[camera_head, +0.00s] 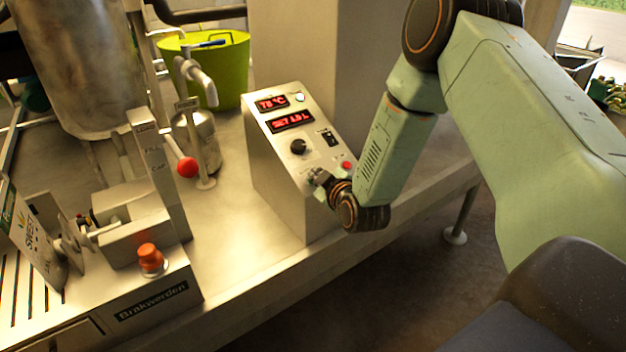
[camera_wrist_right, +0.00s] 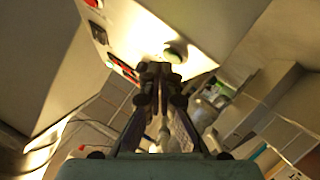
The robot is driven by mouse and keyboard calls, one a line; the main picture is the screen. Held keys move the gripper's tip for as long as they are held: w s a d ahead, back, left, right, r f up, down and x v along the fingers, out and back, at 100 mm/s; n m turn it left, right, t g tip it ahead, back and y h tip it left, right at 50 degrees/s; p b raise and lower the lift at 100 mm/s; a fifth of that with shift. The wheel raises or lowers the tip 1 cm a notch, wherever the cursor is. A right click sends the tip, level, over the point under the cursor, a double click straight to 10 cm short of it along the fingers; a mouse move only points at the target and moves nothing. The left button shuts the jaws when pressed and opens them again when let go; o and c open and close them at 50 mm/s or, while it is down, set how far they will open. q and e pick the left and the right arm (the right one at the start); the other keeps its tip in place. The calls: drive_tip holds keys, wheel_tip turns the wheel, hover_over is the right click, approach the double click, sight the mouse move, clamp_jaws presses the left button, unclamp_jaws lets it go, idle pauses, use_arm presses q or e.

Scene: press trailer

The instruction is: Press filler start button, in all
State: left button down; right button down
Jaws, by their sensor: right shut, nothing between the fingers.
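The filler control box (camera_head: 270,165) stands on the steel table with a sloped front panel. It bears two red displays reading 78 °C (camera_head: 271,103) and SET 1.5 L (camera_head: 290,121), a black knob (camera_head: 298,147), a black switch (camera_head: 329,138) and a red button (camera_head: 347,165). My right gripper (camera_head: 318,177) is shut and empty at the panel's lower part. In the right wrist view its fingertips (camera_wrist_right: 160,70) are close to a round pale green button (camera_wrist_right: 176,52); I cannot tell whether they touch. That button is hidden behind the gripper in the head view. My left gripper is out of view.
Behind are a steel tank (camera_head: 75,60) and a lime green tub (camera_head: 222,65). The table's front edge runs below the box.

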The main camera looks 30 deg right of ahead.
drive_tip(key=shift+w+f+b, duration=0.2)
drive_tip(key=shift+f+b, duration=0.1)
drive_tip(key=shift+f, duration=0.1)
idle(0.4)
drive_tip(key=shift+r, duration=0.1)
drive_tip(key=shift+s+r+p, duration=0.4)
drive_tip(key=shift+r+p, duration=0.25)
drive_tip(key=shift+p, duration=0.35)
drive_tip(key=r+p, duration=0.1)
drive_tip(key=s+r+p, duration=0.1)
drive_tip(key=r+p, duration=0.1)
drive_tip(key=s+r+p, duration=0.1)
drive_tip(key=p, duration=0.1)
drive_tip(key=shift+s+d+r, duration=0.1)
drive_tip(key=shift+d+r, duration=0.05)
drive_tip(key=shift+r, duration=0.05)
idle(0.6)
